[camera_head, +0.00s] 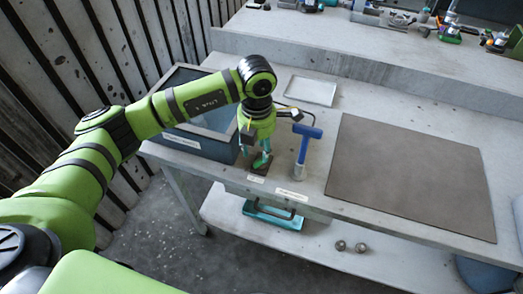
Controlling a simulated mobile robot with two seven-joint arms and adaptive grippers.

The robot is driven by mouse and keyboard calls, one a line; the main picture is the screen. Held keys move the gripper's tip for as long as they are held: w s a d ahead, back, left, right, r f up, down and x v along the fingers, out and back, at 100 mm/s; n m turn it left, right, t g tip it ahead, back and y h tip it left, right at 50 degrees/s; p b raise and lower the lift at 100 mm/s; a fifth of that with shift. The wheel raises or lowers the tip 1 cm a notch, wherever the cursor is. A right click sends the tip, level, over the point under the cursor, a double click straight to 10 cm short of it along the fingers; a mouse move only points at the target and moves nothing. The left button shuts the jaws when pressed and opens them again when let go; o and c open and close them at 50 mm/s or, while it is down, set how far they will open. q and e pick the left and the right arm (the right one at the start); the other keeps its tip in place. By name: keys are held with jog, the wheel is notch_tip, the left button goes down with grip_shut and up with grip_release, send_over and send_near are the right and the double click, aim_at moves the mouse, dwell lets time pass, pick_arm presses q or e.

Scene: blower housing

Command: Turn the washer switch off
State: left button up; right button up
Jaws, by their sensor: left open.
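My left gripper (262,163) hangs fingers-down at the front edge of the workbench, its green and teal fingers open. It is right over a small dark block (262,170) on the bench edge, which it partly covers. The block may be the switch; its on or off position cannot be made out, nor whether the fingers touch it. A dark blue box with a framed, pale top (212,118), possibly the washer, stands just left of the gripper, partly behind my arm. My right gripper is not in view.
A blue T-shaped tool (306,146) stands close right of the gripper. A brown mat (405,180) covers the right of the bench, and a pale tray (312,91) lies behind. A teal case (273,215) sits on the lower shelf. Assorted parts fill the raised back shelf.

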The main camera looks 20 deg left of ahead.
aim_at(258, 159)
pick_arm(q)
notch_tip(258, 159, down, 3)
jog(key=shift+f+p, duration=0.2)
jog(key=shift+p, duration=0.3)
jog(key=shift+f, duration=0.4)
grip_shut()
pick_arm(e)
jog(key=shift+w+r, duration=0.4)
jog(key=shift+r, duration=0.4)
